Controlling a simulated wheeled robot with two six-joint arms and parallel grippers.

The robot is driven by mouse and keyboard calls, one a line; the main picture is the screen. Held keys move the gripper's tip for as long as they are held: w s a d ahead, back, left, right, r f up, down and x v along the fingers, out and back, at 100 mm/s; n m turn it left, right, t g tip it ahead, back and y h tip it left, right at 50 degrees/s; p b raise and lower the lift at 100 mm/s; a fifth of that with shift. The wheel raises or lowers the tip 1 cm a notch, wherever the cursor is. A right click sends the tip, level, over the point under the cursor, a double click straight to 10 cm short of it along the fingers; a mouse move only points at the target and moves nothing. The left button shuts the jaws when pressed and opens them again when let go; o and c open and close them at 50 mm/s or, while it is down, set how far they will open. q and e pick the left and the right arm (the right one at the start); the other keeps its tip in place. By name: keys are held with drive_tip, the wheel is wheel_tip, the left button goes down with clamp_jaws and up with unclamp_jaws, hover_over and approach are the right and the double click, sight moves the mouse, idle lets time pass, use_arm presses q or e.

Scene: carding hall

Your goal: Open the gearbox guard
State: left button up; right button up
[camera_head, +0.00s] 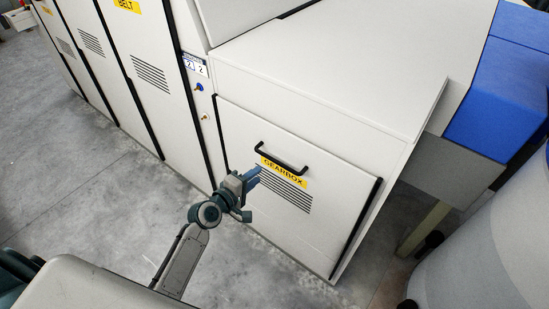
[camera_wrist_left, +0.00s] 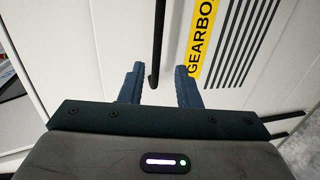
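The gearbox guard (camera_head: 300,222) is a pale panel on the front of the low machine housing, and it looks shut. It has a black bar handle (camera_head: 281,160) near its top, a yellow GEARBOX label (camera_head: 284,171) and dark vent slots. My left gripper (camera_head: 256,173) is in front of the guard, close to the handle's left end and the label. In the left wrist view its two fingers (camera_wrist_left: 160,88) are apart. The handle (camera_wrist_left: 157,42) lines up with the gap between them, its near end showing there. I cannot tell whether they touch. My right gripper is not in view.
Tall pale cabinet doors (camera_head: 135,75) with vents stand to the left. Blue blocks (camera_head: 497,110) and a large pale rounded container (camera_head: 480,245) stand to the right. Bare concrete floor (camera_head: 90,190) lies in front of the cabinets.

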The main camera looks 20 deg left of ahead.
sight(275, 160)
use_arm(q)
drive_tip(key=x, duration=1)
drive_tip(key=shift+w+d+r+p, duration=0.15)
drive_tip(key=shift+w+d+p, duration=0.15)
drive_tip(key=shift+p, duration=0.1)
drive_tip(key=shift+a, duration=0.1)
clamp_jaws()
